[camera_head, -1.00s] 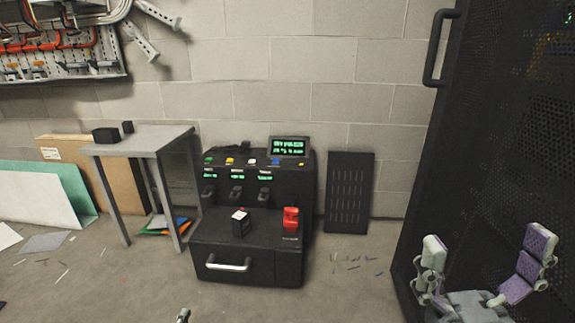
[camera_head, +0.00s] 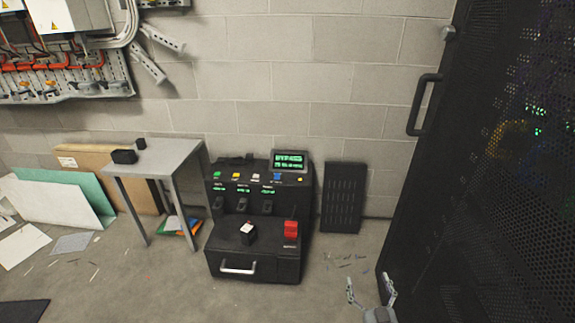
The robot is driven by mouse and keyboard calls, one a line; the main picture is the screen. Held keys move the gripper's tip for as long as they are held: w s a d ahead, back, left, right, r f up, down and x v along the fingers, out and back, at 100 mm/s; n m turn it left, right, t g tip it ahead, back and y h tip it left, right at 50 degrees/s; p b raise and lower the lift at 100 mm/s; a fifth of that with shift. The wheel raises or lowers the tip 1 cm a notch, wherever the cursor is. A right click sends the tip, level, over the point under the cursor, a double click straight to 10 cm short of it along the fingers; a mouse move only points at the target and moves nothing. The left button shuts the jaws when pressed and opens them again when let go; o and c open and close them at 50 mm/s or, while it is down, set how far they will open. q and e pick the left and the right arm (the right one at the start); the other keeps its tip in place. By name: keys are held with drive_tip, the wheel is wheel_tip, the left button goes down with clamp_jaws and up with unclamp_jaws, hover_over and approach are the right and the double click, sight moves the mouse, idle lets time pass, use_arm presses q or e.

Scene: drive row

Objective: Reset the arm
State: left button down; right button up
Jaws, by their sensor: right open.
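My right gripper (camera_head: 370,290) is at the bottom edge, right of centre, with its two fingers spread apart and nothing between them. It is in front of the dark perforated cabinet (camera_head: 480,180) and to the right of the black machine (camera_head: 255,262). The rest of its arm is mostly cut off by the lower edge. My left gripper does not show.
The black machine has a lit green screen (camera_head: 289,161), a red block (camera_head: 291,229) and a white-topped black block (camera_head: 248,233). A grey table (camera_head: 165,157) stands left of it. A slotted black panel (camera_head: 342,197) leans on the wall. Bare floor lies in front.

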drive_tip(key=s+d+f+g+h+p, duration=0.1)
drive_tip(key=s+d+f+g+p, duration=0.2)
drive_tip(key=s+f+g+p, duration=0.9)
use_arm(q)
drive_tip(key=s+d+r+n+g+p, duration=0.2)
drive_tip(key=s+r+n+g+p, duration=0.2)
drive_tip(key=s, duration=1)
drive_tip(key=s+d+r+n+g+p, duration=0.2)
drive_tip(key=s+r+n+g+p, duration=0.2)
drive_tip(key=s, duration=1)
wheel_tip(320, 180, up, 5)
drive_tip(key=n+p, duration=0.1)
drive_tip(key=p, duration=0.2)
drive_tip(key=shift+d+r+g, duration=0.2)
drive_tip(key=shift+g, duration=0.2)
use_arm(e)
drive_tip(key=s+d+f+g, duration=0.1)
drive_tip(key=s+g, duration=0.1)
drive_tip(key=s, duration=1.2)
drive_tip(key=s+d+f+m+g, duration=0.1)
drive_tip(key=s+g, duration=0.2)
drive_tip(key=s, duration=1.2)
drive_tip(key=shift+f, duration=0.25)
drive_tip(key=shift+s, duration=0.1)
